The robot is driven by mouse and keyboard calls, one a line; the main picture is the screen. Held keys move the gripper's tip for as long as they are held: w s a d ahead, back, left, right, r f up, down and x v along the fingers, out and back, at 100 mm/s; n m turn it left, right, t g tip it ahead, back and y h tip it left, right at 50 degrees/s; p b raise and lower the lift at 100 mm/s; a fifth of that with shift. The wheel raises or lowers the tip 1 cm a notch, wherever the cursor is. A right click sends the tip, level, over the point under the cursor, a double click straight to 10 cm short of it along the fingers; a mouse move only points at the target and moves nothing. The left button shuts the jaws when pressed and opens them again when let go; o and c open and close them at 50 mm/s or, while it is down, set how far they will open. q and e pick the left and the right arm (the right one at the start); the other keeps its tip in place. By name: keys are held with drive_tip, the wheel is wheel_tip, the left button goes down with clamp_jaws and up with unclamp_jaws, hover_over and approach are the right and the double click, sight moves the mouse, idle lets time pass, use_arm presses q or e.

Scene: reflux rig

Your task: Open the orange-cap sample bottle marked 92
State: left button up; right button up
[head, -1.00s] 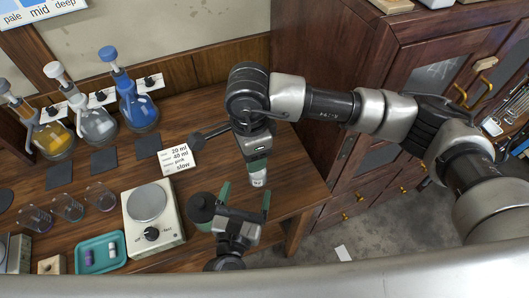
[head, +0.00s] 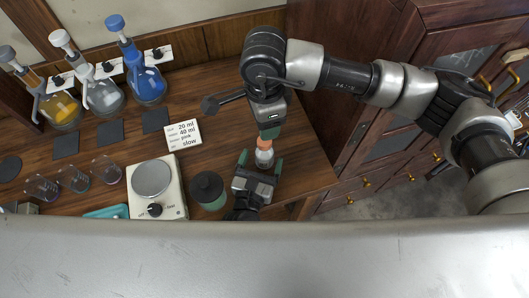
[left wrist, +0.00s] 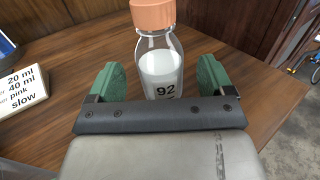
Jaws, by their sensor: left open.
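The orange-cap bottle (head: 264,157) stands upright near the table's right end. The left wrist view shows it as a clear bottle (left wrist: 160,68) with pale contents, marked 92, its orange cap (left wrist: 153,15) on and cut by the picture's top edge. My left gripper (head: 260,165) is open, with one green finger on each side of the bottle. Gaps show between bottle and fingers in the left wrist view. My right gripper (head: 269,132) is just behind or above the cap in the head view. Its fingers overlap there, so I cannot tell if it is open.
A dark-lidded jar (head: 207,188) stands just left of my left gripper. A hotplate (head: 152,182), a recipe card (head: 183,134), several beakers and three coloured flasks lie further left. The table's right edge is close to the bottle.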

sight(262, 161)
use_arm(q)
drive_tip(key=shift+x, duration=1.6)
use_arm(e)
drive_tip(key=shift+w, duration=0.1)
